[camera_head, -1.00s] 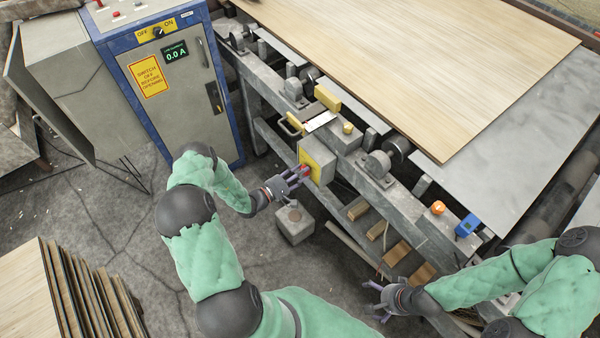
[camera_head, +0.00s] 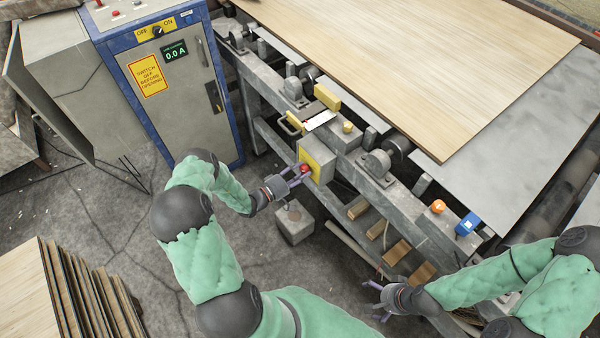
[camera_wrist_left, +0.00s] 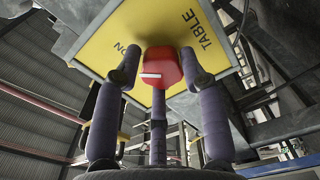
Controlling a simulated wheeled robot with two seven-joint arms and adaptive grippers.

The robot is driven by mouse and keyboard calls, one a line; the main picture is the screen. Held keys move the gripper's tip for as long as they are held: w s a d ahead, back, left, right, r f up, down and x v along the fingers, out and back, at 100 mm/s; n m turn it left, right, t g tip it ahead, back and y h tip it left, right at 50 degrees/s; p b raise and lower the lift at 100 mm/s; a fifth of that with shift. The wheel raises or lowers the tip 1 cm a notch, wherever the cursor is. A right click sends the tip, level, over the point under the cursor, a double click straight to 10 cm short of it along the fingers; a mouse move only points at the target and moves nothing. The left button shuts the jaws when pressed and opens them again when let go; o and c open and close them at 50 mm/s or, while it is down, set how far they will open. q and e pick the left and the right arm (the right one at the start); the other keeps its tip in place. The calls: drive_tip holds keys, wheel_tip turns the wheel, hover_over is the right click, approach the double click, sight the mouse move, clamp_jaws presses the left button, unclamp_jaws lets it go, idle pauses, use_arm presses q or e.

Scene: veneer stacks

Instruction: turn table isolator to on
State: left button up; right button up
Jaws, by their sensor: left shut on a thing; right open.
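The table isolator is a grey box with a yellow face (camera_head: 316,158) and a red knob (camera_head: 304,169), mounted on the side of the table frame. In the left wrist view the yellow plate (camera_wrist_left: 112,38) reads "TABLE" on the right and "ON" on the left. The red knob (camera_wrist_left: 163,62) has a white mark pointing left in that view, roughly on the "ON" side. My left gripper (camera_head: 298,175) is shut on the knob, its fingers around it. My right gripper (camera_head: 376,298) is open and empty, low beside the frame at right.
A grey-blue cabinet (camera_head: 190,105) with an OFF/ON switch and a display reading 0.0 A stands at left. A wood sheet (camera_head: 440,60) lies on the table. A grey block (camera_head: 294,226) is below my left gripper. Veneer stacks (camera_head: 60,295) stand at lower left.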

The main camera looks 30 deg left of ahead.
use_arm(q)
drive_tip(key=shift+s+d+f, duration=0.2)
drive_tip(key=shift+d+f, duration=0.1)
drive_tip(key=shift+d, duration=0.2)
drive_tip(key=o, duration=1.1)
drive_tip(key=shift+w, duration=0.1)
drive_tip(key=shift+a+r, duration=0.1)
drive_tip(key=shift+a, duration=0.15)
drive_tip(key=shift+s+a, duration=0.25)
drive_tip(key=shift+s, duration=0.05)
drive_tip(key=v, duration=1.1)
drive_tip(key=shift+s+d, duration=0.1)
